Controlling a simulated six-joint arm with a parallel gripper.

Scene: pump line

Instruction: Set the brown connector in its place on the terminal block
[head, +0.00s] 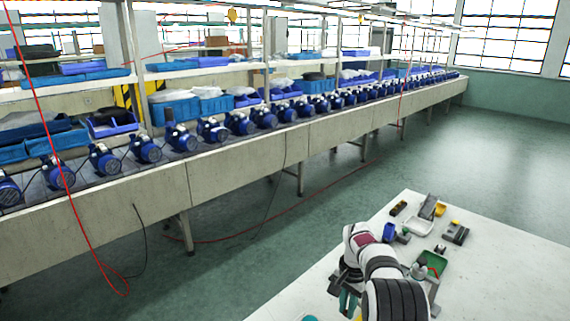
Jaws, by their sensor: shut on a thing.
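My gripper (347,302) is low in the picture, over the left part of the white table, with its teal fingers pointing down. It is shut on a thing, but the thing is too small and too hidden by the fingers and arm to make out. I cannot pick out the brown connector for certain. A small dark brown piece (399,208) lies at the table's far left edge, away from my gripper. A grey block with a yellow part (456,232) stands at the back of the table. I cannot tell whether it is the terminal block.
The white table (510,285) is bare on the right. A white tray (418,226), a blue part (389,232) and a green tray (433,262) stand beyond and right of my arm. Behind, a long bench (250,155) carries a row of blue pumps (211,130).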

